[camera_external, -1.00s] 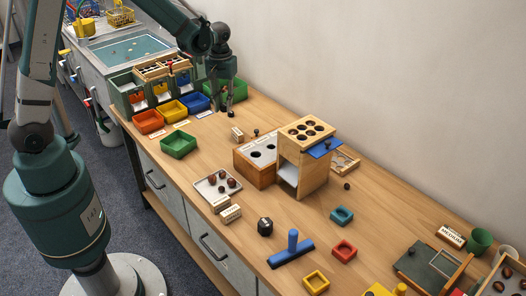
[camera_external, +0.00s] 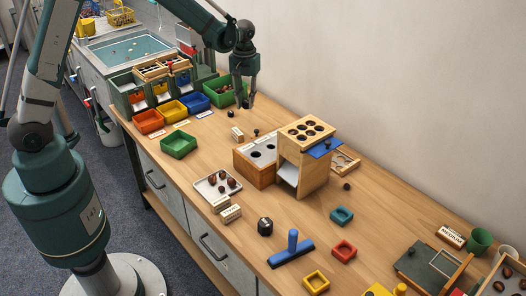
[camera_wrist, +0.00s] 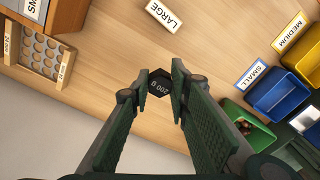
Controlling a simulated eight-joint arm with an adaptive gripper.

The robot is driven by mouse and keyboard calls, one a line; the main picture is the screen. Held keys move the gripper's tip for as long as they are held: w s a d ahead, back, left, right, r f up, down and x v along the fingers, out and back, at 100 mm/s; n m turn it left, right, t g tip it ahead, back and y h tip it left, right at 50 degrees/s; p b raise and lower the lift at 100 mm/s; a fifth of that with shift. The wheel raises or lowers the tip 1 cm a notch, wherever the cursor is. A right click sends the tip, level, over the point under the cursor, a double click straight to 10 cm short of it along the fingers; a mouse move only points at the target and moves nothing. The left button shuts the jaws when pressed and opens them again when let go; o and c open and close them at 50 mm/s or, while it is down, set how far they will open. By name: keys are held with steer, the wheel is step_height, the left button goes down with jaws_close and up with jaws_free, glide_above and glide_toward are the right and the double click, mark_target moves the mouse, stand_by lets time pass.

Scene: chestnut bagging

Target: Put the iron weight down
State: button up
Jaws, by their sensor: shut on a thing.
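The iron weight (camera_wrist: 160,88) is a small dark hexagonal piece marked 200 g. In the wrist view it sits between the two fingertips of my gripper (camera_wrist: 158,83), which is shut on it. In the external view my gripper (camera_external: 247,102) points down over the far part of the table, right of the green bin; the weight is too dark and small there to tell from the fingertips. The wooden table (camera_external: 205,145) below looks clear; the exact height of the weight above it cannot be told.
The LARGE label block (camera_wrist: 165,17) and SMALL label (camera_wrist: 252,75) stand nearby. Blue bin (camera_external: 195,102) and green bin (camera_external: 222,94) are to the left. A wooden box with holes (camera_external: 257,160) stands nearer the camera. Another dark hexagonal piece (camera_external: 265,227) is in front.

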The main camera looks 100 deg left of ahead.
steer(key=b, duration=0.1)
glide_above(247, 128)
steer(key=shift+d+f, duration=0.1)
steer(key=shift+f, duration=2.95)
steer(key=shift+f+b, duration=0.55)
steer(key=shift+f, duration=1.35)
steer(key=shift+f, duration=0.15)
steer(key=o, duration=1)
step_height(247, 128, up, 12)
steer(key=shift+r+p, duration=0.2)
steer(key=shift+p, duration=0.95)
steer(key=shift+d, duration=0.1)
